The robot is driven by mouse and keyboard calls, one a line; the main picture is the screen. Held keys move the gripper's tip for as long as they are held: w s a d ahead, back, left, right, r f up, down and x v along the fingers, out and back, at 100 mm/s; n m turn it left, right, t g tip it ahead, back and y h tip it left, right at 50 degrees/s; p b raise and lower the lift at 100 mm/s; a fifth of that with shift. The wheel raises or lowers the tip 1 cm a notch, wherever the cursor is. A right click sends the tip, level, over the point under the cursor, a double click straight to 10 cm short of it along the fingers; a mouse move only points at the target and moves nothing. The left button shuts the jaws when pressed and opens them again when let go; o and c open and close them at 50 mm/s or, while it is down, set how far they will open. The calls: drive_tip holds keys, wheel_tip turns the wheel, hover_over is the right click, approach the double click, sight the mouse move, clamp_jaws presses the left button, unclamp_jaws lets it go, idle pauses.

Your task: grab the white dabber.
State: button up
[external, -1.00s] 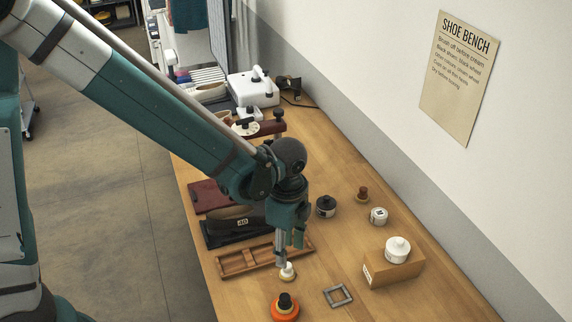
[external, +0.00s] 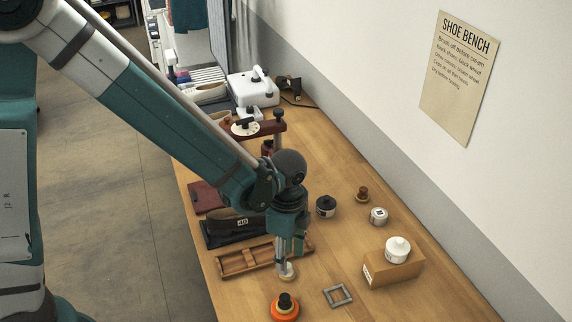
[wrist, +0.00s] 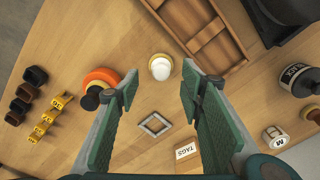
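The white dabber (wrist: 161,69), with a rounded white top and a pale tan base, stands on the wooden bench. In the wrist view it lies between my two fingertips, with a gap on each side. In the external view the dabber (external: 287,276) is partly hidden behind my fingers. My gripper (external: 286,266) is pointing down at it, low over the bench. In the wrist view my gripper (wrist: 160,77) is open and holds nothing.
Nearby are a wooden divided tray (external: 236,264), an orange round item with a black knob (external: 285,309) and a grey square frame (external: 338,295). A TAGS box (external: 374,276) bears a white jar (external: 398,249). A black jar (external: 326,206) stands farther back.

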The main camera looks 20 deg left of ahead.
drive_tip(key=shift+f, duration=2.25)
drive_tip(key=shift+w, duration=0.1)
drive_tip(key=c, duration=0.8)
